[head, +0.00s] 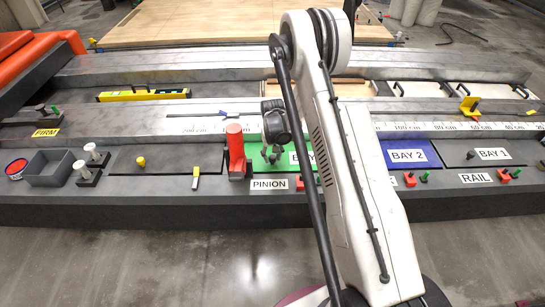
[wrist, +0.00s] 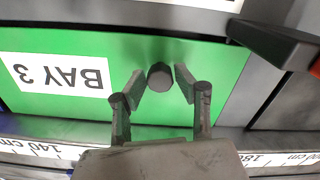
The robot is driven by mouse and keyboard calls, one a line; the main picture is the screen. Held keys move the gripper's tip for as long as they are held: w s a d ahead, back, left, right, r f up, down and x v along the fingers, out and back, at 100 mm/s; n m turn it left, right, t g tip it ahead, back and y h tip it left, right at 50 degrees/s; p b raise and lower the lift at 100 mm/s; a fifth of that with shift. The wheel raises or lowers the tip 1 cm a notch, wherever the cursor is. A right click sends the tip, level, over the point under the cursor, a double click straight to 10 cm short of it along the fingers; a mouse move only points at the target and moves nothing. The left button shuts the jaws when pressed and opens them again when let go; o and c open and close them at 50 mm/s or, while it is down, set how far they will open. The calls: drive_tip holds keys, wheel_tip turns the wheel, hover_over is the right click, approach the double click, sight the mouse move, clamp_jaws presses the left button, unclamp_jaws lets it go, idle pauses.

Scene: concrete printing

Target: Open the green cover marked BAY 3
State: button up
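The green cover (head: 285,164) lies flat in the bench top in the head view, partly hidden by my arm. In the wrist view the green cover (wrist: 135,50) fills much of the picture, with its white BAY 3 label (wrist: 58,75) upside down. A dark round knob (wrist: 160,77) stands on the cover. My gripper (head: 271,157) is over the cover, just right of a red cylinder. In the wrist view my gripper (wrist: 158,82) is open, with one finger on each side of the knob. Small gaps seem to show between fingers and knob.
The blue BAY 2 cover (head: 409,154) lies to the right. A scale strip (head: 450,127) runs behind. A yellow level (head: 145,94) lies farther back.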

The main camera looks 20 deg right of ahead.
clamp_jaws()
drive_tip(key=shift+r, duration=0.1)
